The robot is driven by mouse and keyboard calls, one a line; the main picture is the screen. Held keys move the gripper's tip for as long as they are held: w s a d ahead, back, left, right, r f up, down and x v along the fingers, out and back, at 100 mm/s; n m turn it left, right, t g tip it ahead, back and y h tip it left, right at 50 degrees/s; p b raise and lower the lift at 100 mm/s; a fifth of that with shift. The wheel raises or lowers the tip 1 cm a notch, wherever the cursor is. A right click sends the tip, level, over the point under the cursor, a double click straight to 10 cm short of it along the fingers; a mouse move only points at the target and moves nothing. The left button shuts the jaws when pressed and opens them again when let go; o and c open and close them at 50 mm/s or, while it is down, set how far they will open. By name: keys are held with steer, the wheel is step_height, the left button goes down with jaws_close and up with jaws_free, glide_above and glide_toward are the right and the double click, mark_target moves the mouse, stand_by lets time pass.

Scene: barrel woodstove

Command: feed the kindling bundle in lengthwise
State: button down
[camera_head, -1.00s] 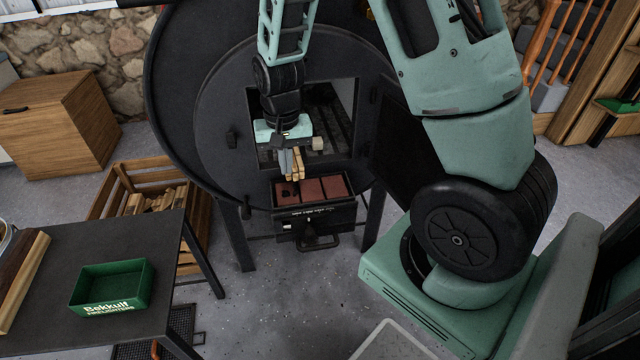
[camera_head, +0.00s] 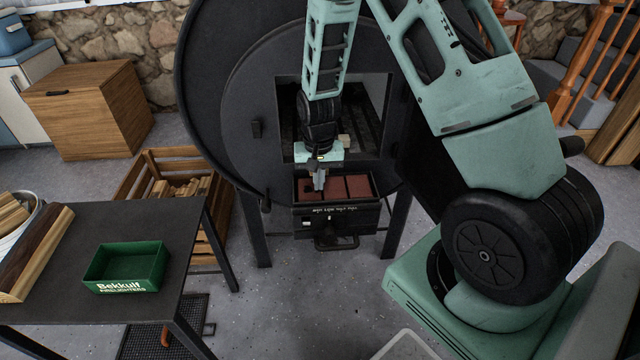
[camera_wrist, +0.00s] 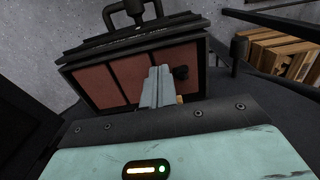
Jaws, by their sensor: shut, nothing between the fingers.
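The black barrel stove (camera_head: 250,90) has a square opening (camera_head: 375,115) with a dark interior. A small pale piece (camera_head: 345,140) shows in that opening, just beside my gripper; I cannot tell if it is kindling. My gripper (camera_head: 320,184) points down in front of the opening, over the dark drawer below it. In the wrist view my gripper's grey fingers (camera_wrist: 158,85) are together, with no bundle between them. A small tan sliver (camera_wrist: 180,98) shows beside the fingers, mostly hidden. I cannot make out a whole kindling bundle at the gripper.
The dark drawer (camera_head: 325,220) with reddish panels sits under the opening, also seen in the wrist view (camera_wrist: 130,82). A wooden crate (camera_head: 135,205) of split wood stands left. A dark table (camera_head: 130,225) holds a green box (camera_head: 125,267) and a wooden board (camera_head: 35,250).

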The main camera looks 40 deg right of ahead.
steer(key=shift+w+d, duration=0.25)
steer(key=shift+w, duration=0.1)
steer(key=shift+w+d+p, duration=0.25)
steer(key=shift+w+d, duration=0.3)
steer(key=shift+w, duration=0.25)
steer(key=shift+w+d+p, duration=0.25)
steer(key=shift+w+d, duration=0.3)
steer(key=shift+w, duration=0.25)
steer(key=shift+s, duration=0.1)
